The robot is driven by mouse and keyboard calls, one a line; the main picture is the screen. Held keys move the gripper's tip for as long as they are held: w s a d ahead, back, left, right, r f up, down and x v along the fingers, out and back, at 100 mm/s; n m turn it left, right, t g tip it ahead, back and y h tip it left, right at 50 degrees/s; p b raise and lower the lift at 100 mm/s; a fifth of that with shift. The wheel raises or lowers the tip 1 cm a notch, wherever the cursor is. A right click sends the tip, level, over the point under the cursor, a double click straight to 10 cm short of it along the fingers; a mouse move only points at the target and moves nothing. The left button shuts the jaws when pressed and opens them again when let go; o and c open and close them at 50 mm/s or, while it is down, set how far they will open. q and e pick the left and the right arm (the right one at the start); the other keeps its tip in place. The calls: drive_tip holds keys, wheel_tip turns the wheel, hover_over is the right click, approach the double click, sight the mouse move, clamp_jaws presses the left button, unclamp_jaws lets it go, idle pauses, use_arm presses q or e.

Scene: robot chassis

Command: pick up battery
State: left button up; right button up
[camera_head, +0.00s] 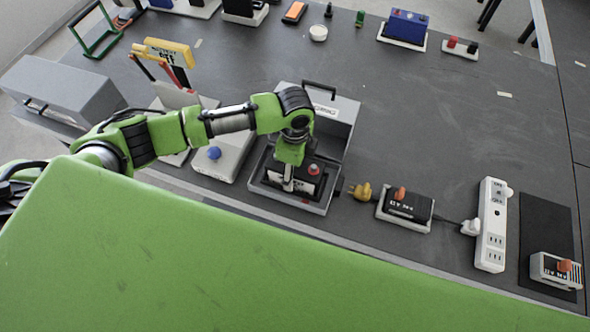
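My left gripper (289,184) points down into an open grey case (340,122). In the case lies a black block with a red knob (313,170) and a pale label, which may be the battery; I cannot be sure. The gripper is at the block's left part and covers some of it. Its fingers are too small and hidden to tell whether they are open, shut or touching the block. A black unit with an orange switch (405,203) sits on a white base right of the case. My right gripper is not in view.
A yellow plug (361,191) lies just right of the case. A white power strip (492,225) and a small striped unit (556,270) stand further right. A white box with a blue button (214,153) is left of the case. The table's middle (430,120) is clear.

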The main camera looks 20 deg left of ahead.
use_arm(q)
clamp_jaws()
drive_tip(key=shift+w+r, duration=0.15)
drive_tip(key=shift+w, duration=0.05)
